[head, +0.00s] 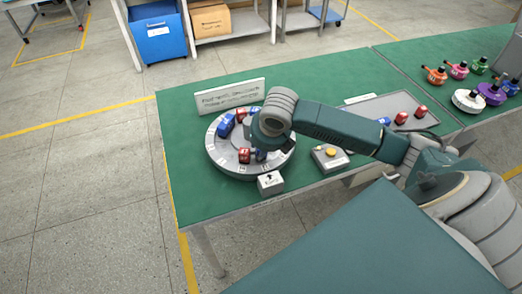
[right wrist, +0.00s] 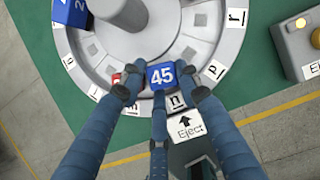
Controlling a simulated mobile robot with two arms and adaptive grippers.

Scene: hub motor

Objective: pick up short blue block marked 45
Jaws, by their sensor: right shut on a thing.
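The short blue block marked 45 (right wrist: 161,75) stands near the rim of the grey round turntable (right wrist: 205,45), close to the label "n". In the right wrist view the fingers of my right gripper (right wrist: 160,88) close around it from both sides, with a third finger at the near side. In the head view my right gripper (head: 262,148) is over the front of the turntable (head: 228,163), and my wrist hides part of it. The block shows there only as a small blue patch (head: 260,156). My left gripper is in neither view.
A red block (head: 243,156) is close left of the gripper; blue blocks (head: 225,125) stand further back. An "Eject" box (head: 270,183) is in front, a yellow-button box (head: 330,158) to the right. Beyond are a grey tray (head: 375,108) with blocks and several coloured hubs (head: 468,101).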

